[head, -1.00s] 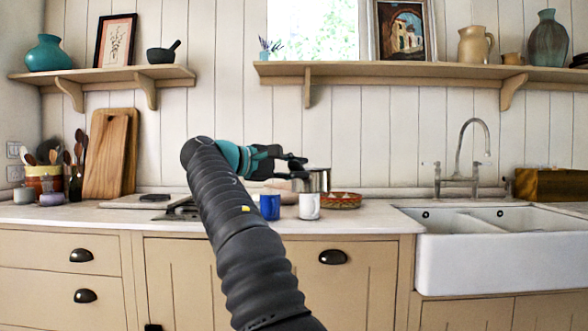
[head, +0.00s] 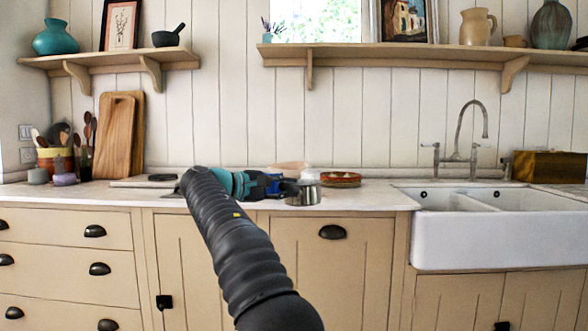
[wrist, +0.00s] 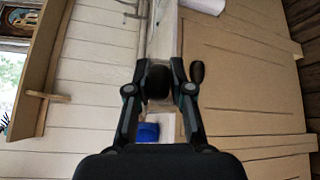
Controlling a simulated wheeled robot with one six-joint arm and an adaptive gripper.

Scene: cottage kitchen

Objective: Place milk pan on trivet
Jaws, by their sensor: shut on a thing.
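The milk pan (head: 305,195) is a small steel pan in the head view, low over the front of the worktop. I cannot tell whether its base touches anything. My gripper (head: 284,188) is left of the pan, shut on its dark handle. In the wrist view my gripper (wrist: 158,84) has both fingers against the dark handle end (wrist: 157,82); the pan body is hidden there. A flat dark round thing (head: 163,178), possibly the trivet, lies on a pale board at the left. I cannot tell for sure that it is the trivet.
A patterned bowl (head: 341,179) stands right of the pan. The sink (head: 490,235) is further right. Wooden boards (head: 115,135) and a utensil pot (head: 57,158) stand left.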

